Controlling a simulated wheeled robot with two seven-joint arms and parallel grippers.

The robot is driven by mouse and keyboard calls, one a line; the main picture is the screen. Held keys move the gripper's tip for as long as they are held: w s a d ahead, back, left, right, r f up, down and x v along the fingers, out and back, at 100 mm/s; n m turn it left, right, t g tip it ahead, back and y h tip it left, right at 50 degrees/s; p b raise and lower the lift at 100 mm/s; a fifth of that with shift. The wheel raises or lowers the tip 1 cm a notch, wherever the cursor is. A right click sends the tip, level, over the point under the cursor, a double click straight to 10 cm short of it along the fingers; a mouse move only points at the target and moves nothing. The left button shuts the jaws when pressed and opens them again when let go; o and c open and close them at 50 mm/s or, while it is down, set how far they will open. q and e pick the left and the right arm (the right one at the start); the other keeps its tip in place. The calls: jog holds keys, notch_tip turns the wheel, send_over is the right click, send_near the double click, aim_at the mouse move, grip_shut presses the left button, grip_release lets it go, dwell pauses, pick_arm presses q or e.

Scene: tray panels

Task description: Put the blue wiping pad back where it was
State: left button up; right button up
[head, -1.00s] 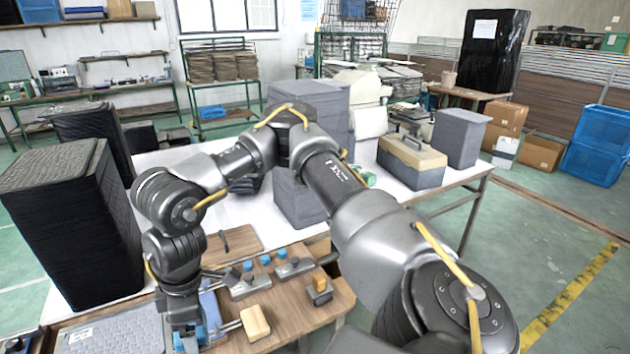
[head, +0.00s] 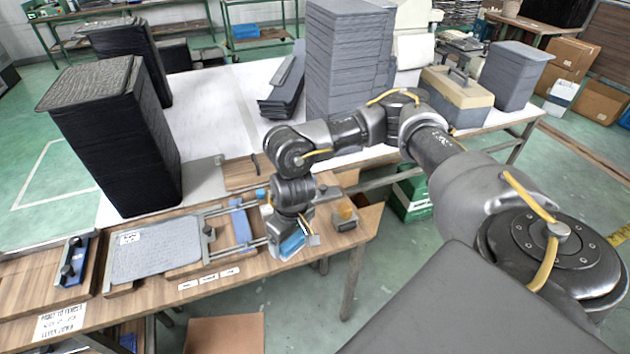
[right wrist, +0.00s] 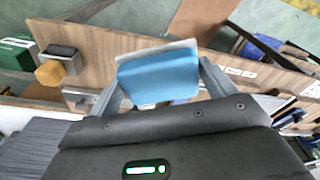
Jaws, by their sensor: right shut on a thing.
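The blue wiping pad (head: 291,245) is in my right gripper (head: 296,236), over the right part of the wooden bench near its front edge. In the right wrist view the blue pad (right wrist: 158,80) has a pale backing edge and sits between the two fingers of the right gripper (right wrist: 160,88). It appears held above the wood; the exact gap is unclear. My arm hides part of the bench behind the gripper. My left gripper is out of view.
A grey panel (head: 155,252) lies in a fixture with rails and a blue bar (head: 241,228) left of the gripper. A blue-topped knob (head: 262,194) stands close behind my wrist. Black stacks (head: 115,135) and grey stacks (head: 345,65) stand on the white table behind. Labels line the bench's front edge.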

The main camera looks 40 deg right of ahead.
jog(key=shift+d+f+m, duration=0.15)
jog(key=shift+f+m, duration=0.1)
jog(key=shift+m, duration=0.05)
jog(key=shift+w+d+f, duration=0.1)
jog(key=shift+d+f, duration=0.1)
jog(key=w+d+f+b, duration=0.1)
jog(key=d+f, duration=0.1)
jog(key=d, duration=0.1)
jog(key=w+d+f+b, duration=0.1)
jog(key=w+d+f, duration=0.1)
jog(key=d+f, duration=0.1)
jog(key=w+d+f+b, duration=0.1)
jog(key=w+d+f, duration=0.1)
jog(key=d, duration=0.3)
jog(key=shift+w+d+f, duration=0.1)
jog(key=shift+w+f, duration=0.1)
jog(key=shift+f, duration=0.5)
jog(key=shift+w+d+f, duration=0.1)
jog(key=shift+d+f, duration=0.15)
jog(key=shift+f, duration=0.05)
jog(key=f, duration=0.3)
jog(key=shift+w+d, duration=0.1)
jog(key=shift+d, duration=0.1)
jog(key=shift+f, duration=0.3)
jog(key=shift+f, duration=0.1)
